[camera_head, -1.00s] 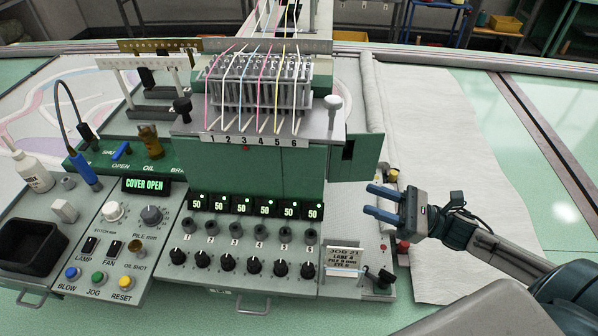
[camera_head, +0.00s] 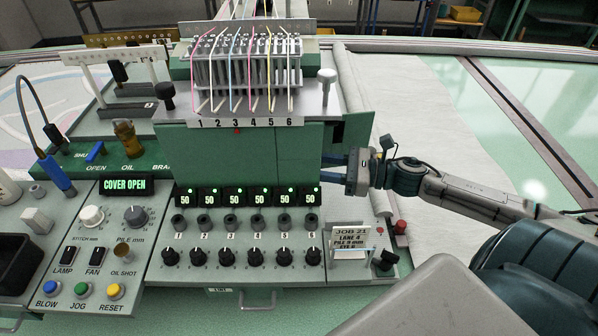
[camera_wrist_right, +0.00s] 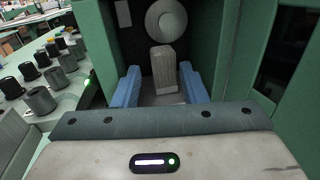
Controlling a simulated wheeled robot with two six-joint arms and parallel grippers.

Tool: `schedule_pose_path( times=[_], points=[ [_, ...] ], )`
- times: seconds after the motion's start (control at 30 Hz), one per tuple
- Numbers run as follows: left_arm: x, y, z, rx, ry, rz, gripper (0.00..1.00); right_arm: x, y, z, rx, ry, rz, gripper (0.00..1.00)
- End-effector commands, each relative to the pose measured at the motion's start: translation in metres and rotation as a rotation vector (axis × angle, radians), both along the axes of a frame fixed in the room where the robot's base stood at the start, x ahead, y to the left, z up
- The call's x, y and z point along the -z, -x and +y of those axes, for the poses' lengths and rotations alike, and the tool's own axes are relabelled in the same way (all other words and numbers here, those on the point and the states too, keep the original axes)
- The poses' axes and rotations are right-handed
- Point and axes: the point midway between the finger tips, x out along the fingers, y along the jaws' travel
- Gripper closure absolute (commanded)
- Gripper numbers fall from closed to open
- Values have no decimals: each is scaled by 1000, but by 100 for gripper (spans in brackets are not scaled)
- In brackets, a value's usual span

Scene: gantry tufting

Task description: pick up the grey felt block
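In the right wrist view a grey upright block (camera_wrist_right: 164,66), which looks like the felt block, stands in a dark recess between green walls. It is ahead of my right gripper (camera_wrist_right: 163,82). The two blue fingers are open, one on each side of the block's lower part; I cannot tell whether they touch it. In the head view my right gripper (camera_head: 328,169) points left at the right side of the green machine (camera_head: 250,160). The grey block in the recess is hidden in that view. My left gripper is not in view.
A round grey disc (camera_wrist_right: 166,18) is behind and above the block. Green walls stand close on both sides of the fingers. A pale block (camera_head: 37,220) sits on the left panel.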

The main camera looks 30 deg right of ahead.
Motion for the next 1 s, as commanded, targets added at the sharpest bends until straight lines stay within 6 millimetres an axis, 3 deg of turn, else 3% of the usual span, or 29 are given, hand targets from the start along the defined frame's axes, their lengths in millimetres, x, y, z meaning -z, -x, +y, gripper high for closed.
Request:
schedule_pose_path(
  times=[0.3, 1.0],
  points=[
    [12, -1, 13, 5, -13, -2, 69, 0, -12, 11, 0, -2, -5, 61],
    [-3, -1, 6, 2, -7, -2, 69, -1, -38, 36, 0, -1, 1, 61]
  ],
)
